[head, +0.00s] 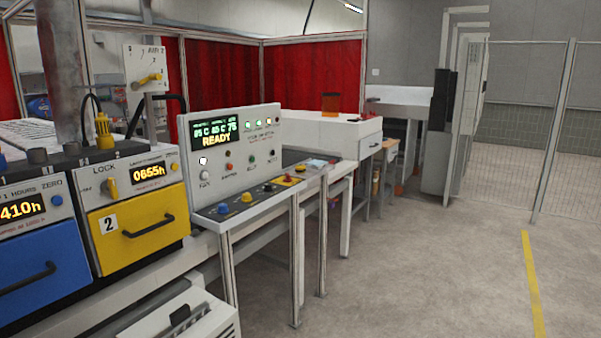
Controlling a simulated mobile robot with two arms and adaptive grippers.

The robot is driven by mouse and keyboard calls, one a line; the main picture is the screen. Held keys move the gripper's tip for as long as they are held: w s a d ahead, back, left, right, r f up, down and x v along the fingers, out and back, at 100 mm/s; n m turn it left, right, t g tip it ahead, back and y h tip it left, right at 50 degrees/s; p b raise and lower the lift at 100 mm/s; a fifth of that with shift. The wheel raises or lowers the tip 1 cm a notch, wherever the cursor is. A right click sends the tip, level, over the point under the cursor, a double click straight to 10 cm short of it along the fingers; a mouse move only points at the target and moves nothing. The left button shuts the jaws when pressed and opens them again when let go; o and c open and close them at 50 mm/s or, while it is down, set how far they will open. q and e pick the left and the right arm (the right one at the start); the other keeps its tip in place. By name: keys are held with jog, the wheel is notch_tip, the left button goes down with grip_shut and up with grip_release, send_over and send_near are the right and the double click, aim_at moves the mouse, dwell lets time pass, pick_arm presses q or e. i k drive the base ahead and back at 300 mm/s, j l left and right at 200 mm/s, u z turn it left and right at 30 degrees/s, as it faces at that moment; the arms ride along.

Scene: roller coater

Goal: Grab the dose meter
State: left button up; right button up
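I cannot pick out the dose meter with certainty. A small pale item (316,163) lies at the right end of the control desk; it is too small to identify. The control panel (236,150) shows a lit "READY" display and several lamps and knobs. Neither of my grippers shows in the head view.
At the left stand a blue drawer (42,270) and a yellow drawer (140,228) marked 2, both shut. A white machine (330,132) stands beyond the panel. Clear grey floor (430,260) with a yellow line (532,280) lies right, before a mesh fence (515,125).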

aim_at(299, 169)
jog(key=i+l+u, duration=0.1)
jog(key=i+l, duration=0.15)
jog(key=i, duration=0.45)
jog(key=i+l+u, duration=0.15)
jog(key=i+l, duration=0.2)
jog(key=i, duration=0.3)
jog(key=i+l+u, duration=0.1)
jog(key=i+l, duration=0.3)
jog(key=i, duration=0.25)
jog(key=i+l+u, duration=0.15)
jog(key=i+l, duration=0.3)
jog(key=i, duration=0.2)
